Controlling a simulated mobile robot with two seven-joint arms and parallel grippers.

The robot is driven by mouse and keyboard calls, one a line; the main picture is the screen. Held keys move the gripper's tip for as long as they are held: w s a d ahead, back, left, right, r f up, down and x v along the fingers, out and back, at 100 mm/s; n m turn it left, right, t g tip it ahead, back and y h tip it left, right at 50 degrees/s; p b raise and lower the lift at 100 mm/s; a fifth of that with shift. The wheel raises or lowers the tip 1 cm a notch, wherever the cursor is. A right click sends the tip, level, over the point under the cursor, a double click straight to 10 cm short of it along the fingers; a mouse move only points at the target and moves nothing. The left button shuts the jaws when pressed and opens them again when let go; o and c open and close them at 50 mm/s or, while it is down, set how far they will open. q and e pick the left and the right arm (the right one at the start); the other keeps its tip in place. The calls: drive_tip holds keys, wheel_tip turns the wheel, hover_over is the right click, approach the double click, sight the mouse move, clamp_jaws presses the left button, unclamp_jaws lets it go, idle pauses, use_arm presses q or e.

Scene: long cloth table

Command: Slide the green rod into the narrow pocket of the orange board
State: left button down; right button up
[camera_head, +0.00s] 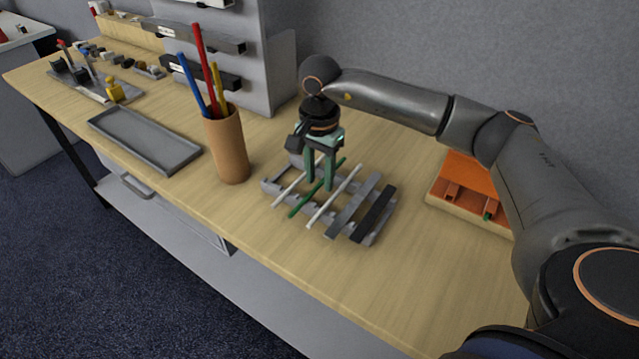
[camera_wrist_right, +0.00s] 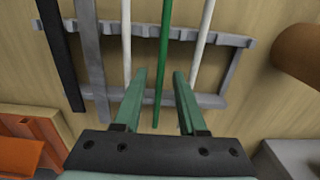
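The green rod (camera_head: 305,201) lies across a grey slotted rack (camera_head: 272,187) between two white rods, and it shows upright in the right wrist view (camera_wrist_right: 164,50). My right gripper (camera_head: 320,185) is over the rack with its fingers pointing down. In the wrist view its two fingers (camera_wrist_right: 168,80) are apart, one on each side of the green rod, with gaps to it. The orange board (camera_head: 470,178) sits at the right, partly hidden behind my right arm, and its corner shows in the wrist view (camera_wrist_right: 25,145). Its narrow pocket cannot be made out clearly. My left gripper is out of view.
A grey bar (camera_head: 352,207) and a black bar (camera_head: 374,212) also lie on the rack. A brown cup (camera_head: 228,148) with coloured sticks stands left of it. A grey tray (camera_head: 145,140) lies farther left. Bare table separates rack and board.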

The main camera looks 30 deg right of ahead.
clamp_jaws()
drive_tip(key=shift+r, duration=0.15)
idle(0.4)
